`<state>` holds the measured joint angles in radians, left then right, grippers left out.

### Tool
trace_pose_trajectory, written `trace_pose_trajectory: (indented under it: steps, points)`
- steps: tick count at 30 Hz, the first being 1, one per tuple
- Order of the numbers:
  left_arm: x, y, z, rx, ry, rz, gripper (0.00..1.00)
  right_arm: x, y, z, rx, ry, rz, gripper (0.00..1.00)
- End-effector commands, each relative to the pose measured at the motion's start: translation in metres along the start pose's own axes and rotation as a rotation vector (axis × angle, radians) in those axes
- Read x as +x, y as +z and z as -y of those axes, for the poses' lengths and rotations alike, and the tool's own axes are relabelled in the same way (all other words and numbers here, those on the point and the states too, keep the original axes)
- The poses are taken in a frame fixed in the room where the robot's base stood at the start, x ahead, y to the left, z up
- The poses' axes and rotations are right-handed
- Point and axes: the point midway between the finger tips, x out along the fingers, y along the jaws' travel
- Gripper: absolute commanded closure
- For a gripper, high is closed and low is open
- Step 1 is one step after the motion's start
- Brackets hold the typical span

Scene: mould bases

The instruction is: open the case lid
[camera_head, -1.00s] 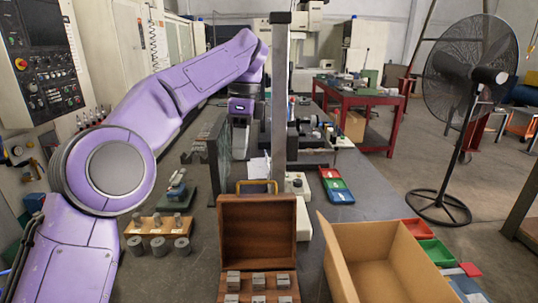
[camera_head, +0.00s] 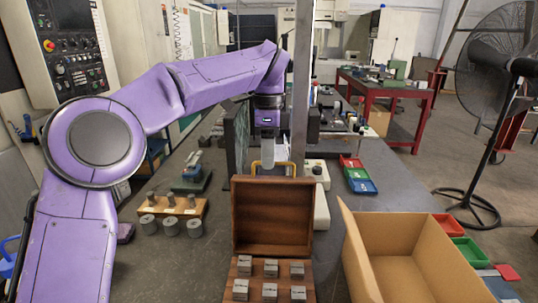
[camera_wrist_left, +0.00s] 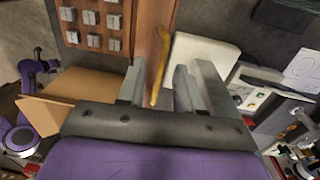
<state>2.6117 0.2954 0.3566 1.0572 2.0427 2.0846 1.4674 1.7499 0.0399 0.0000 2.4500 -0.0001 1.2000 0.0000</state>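The wooden case's lid (camera_head: 272,216) stands upright, with its inner side facing me in the head view. A yellow handle (camera_head: 257,167) sits at its top edge. The case's lower part (camera_head: 235,268) lies flat in front of it and holds several grey metal blocks (camera_head: 270,268). My left gripper (camera_head: 268,165) points down behind the lid's top edge. In the left wrist view my left gripper (camera_wrist_left: 158,88) has its fingers spread apart. The yellow handle (camera_wrist_left: 159,75) and the lid's edge (camera_wrist_left: 153,40) show between them; contact is unclear. My right gripper is out of view.
An open cardboard box (camera_head: 405,250) stands right of the case. A wooden holder (camera_head: 172,208) with metal cylinders and a small green-based device (camera_head: 192,178) stand left. Coloured bins (camera_head: 358,178) lie behind right. A metal post (camera_head: 301,90) rises beside my left gripper.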

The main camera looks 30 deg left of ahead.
Motion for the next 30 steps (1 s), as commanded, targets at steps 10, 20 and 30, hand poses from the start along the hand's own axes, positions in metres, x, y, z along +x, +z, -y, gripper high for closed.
trace_pose_trajectory:
  steps: [10, 20, 30]
  points:
    - [-0.0002, -0.0002, 0.0002, 0.0, 0.0, 0.0, 1.0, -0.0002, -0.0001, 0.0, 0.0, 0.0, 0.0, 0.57]
    - [-0.0002, -0.0003, 0.0002, 0.001, 0.0, 0.001, 1.0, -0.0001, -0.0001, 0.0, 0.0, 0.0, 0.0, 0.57]
    - [-0.0001, -0.0003, 0.0002, 0.001, 0.001, 0.001, 1.0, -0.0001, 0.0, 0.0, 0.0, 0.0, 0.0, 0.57]
